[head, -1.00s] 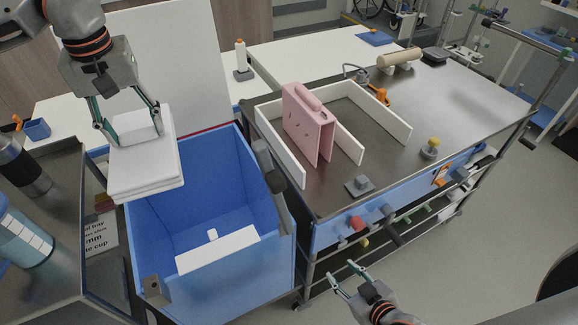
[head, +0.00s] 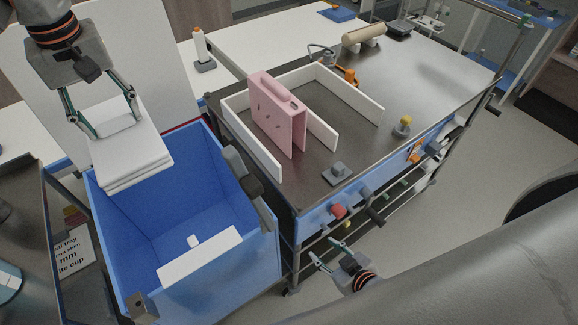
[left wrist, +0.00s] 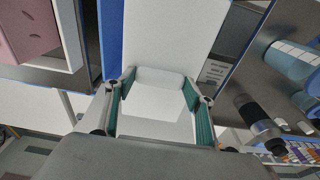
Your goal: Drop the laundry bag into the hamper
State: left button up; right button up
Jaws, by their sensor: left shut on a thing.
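The laundry bag (head: 133,160) appears as a white, folded-looking bundle with a raised block on top. My left gripper (head: 113,122) is shut on that block and holds the bag up. In the head view the bag overlaps the left back part of the open blue hamper (head: 262,262). In the left wrist view the gripper's green fingers (left wrist: 160,93) lie on both sides of the white block, with the wide white bag (left wrist: 172,38) beyond. My right gripper (head: 334,251) is open and empty, low beside the cart to the right of the hamper.
A steel-topped cart (head: 440,85) right of the hamper carries a pink folder-like box (head: 272,115) between white dividers. A white panel (head: 145,50) rises behind the hamper. A steel counter (head: 30,190) stands left. A white label plate (head: 200,258) is on the hamper's front.

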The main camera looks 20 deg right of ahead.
pick_arm(q)
jog(key=shift+f, duration=0.15)
jog(key=o, duration=1.7)
notch_tip(320, 180, up, 12)
jog(key=s, duration=0.1)
jog(key=shift+s+d, duration=0.2)
jog(key=shift+f, duration=0.1)
